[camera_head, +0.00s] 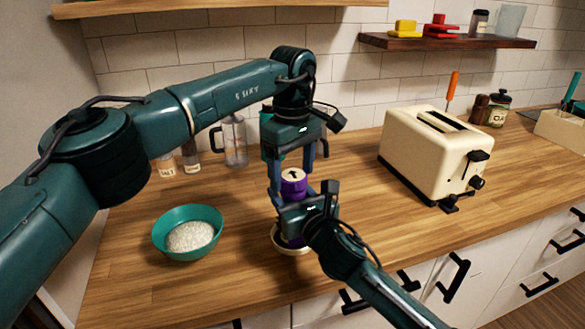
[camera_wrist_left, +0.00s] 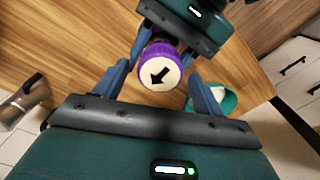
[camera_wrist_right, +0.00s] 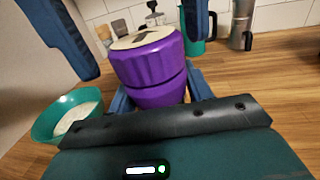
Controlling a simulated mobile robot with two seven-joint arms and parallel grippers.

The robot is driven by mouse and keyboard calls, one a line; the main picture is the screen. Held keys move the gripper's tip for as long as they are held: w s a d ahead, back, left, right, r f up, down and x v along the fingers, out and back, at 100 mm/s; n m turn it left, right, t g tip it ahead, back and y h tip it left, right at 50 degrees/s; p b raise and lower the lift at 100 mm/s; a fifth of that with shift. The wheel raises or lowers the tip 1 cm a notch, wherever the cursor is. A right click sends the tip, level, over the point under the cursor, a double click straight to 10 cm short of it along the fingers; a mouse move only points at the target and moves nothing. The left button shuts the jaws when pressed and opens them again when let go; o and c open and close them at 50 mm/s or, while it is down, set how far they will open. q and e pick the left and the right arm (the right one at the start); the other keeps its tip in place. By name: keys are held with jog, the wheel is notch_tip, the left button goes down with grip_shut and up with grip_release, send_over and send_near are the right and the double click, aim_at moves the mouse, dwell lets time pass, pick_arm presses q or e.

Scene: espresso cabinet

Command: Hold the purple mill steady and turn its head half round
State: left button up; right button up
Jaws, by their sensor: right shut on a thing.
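The purple mill (camera_head: 293,187) stands upright on the counter, with a cream ring or dish (camera_head: 280,247) around its foot. Its cream top bears a black arrow, pointing away from me in the head view and to the lower left in the left wrist view (camera_wrist_left: 160,73). My right gripper (camera_wrist_right: 160,95) is shut on the purple body below the head. My left gripper (camera_wrist_left: 163,72) comes from above; its fingers are open on either side of the head, with gaps visible. The grippers hide much of the mill's lower body in the head view.
A teal bowl of white grains (camera_head: 187,233) stands to the left. A cream toaster (camera_head: 432,153) stands to the right. Jars (camera_head: 191,158), a glass jug (camera_head: 235,142) and a teal container (camera_head: 268,135) stand behind. The counter between mill and toaster is clear.

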aim_at(292, 174)
jog(key=shift+f, duration=0.1)
pick_arm(q)
notch_tip(292, 174, up, 12)
dwell(0.6)
pick_arm(e)
jog(key=o, duration=1.4)
